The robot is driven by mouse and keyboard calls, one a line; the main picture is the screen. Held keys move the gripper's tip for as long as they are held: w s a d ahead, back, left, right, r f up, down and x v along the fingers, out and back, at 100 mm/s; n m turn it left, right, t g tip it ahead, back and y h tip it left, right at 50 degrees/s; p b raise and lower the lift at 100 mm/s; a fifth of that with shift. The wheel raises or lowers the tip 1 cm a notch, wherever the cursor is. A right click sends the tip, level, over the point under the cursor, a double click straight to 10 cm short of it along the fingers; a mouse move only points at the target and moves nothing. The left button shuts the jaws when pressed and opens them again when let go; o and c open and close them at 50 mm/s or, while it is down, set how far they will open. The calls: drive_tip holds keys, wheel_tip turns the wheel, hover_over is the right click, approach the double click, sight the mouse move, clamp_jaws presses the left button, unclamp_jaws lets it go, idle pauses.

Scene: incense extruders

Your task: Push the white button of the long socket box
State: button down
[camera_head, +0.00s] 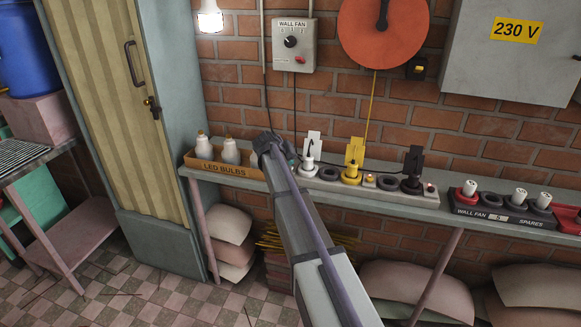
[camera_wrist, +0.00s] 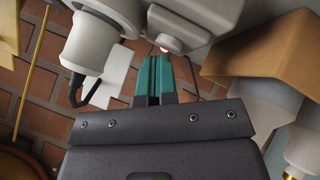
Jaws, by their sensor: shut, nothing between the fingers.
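The long socket box (camera_head: 330,184) is a grey strip on the shelf, with a white, a yellow and a black plug in it. In the wrist view its end (camera_wrist: 205,14) fills the top. A round white button (camera_wrist: 170,43) sits on that end, with a small reddish glow at its edge. In the head view my arm hides this button. My gripper (camera_head: 276,150) is at the left end of the box. Its teal fingers (camera_wrist: 154,62) are shut and empty, with their tips close to the button; I cannot tell whether they touch it.
The LED bulbs box (camera_head: 225,169) stands just left of my gripper; its cardboard shows in the wrist view (camera_wrist: 255,55). The white plug (camera_head: 308,164) is close on the right and also shows in the wrist view (camera_wrist: 100,42). A black socket box (camera_head: 500,213) stands farther right.

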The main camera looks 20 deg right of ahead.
drive_tip(key=shift+r+p, duration=0.45)
wheel_tip(320, 180, up, 6)
drive_tip(key=p, duration=0.6)
